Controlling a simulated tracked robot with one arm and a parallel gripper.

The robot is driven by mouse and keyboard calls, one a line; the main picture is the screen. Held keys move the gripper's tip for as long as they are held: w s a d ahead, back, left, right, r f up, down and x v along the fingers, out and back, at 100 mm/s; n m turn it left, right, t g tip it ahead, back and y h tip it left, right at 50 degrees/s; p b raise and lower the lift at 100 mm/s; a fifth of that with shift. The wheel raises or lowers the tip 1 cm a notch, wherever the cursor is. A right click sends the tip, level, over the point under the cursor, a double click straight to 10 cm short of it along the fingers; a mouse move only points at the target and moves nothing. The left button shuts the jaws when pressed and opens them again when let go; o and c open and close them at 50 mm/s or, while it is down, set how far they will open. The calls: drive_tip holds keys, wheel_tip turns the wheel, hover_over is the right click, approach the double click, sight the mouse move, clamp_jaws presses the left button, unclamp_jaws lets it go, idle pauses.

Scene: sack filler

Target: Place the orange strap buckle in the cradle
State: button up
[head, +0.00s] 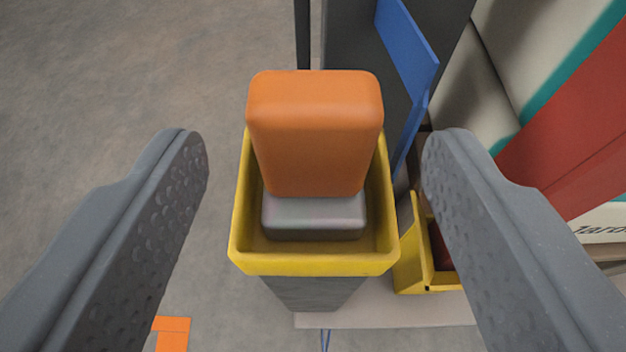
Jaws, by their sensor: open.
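The orange strap buckle (315,135) is a rounded orange block on a grey base (313,217). It stands upright inside a yellow-rimmed cradle (315,264) in the middle of the head view, with its orange top rising above the rim. My gripper (315,150) is open, with one grey dimpled finger on each side of the buckle and cradle. Clear gaps show between both fingers and the buckle. The bottom of the buckle is hidden inside the cradle.
A second yellow bin (412,280) sits just right of the cradle, partly behind my right finger. A blue panel (410,45) and a red panel (575,140) stand at the right. The grey floor (120,70) at the left is open, with an orange marking (173,326) at the bottom.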

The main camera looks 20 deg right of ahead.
drive_tip(key=p+v, duration=0.1)
drive_tip(key=v, duration=0.7)
drive_tip(key=w+a+r+t+y, duration=0.1)
drive_tip(key=w+r+y, duration=0.1)
drive_tip(key=w+r, duration=0.5)
drive_tip(key=w+a+r+t+y, duration=0.1)
drive_tip(key=w+a+r+y, duration=0.2)
drive_tip(key=r, duration=0.9)
drive_tip(key=w+d+r+n+y, duration=0.1)
drive_tip(key=d+r+y, duration=0.15)
drive_tip(key=r, duration=0.85)
drive_tip(key=w+d+r+y, duration=0.1)
drive_tip(key=d+r, duration=0.2)
drive_tip(key=r, duration=0.8)
drive_tip(key=s+d+r+n, duration=0.1)
drive_tip(key=s+d+r, duration=0.25)
drive_tip(key=r, duration=0.25)
drive_tip(key=s+d+r+n+t, duration=0.1)
drive_tip(key=s+d+r, duration=0.25)
drive_tip(key=r, duration=0.35)
drive_tip(key=s+d+r+n, duration=0.1)
drive_tip(key=s+d+r, duration=0.1)
drive_tip(key=d+r, duration=0.3)
drive_tip(key=s+d+r+h, duration=0.2)
drive_tip(key=s+d+r, duration=0.3)
drive_tip(key=s, duration=0.2)
drive_tip(key=s+d+r+h, duration=0.2)
drive_tip(key=s+d+r, duration=0.3)
drive_tip(key=s, duration=0.2)
drive_tip(key=shift+s, duration=0.3)
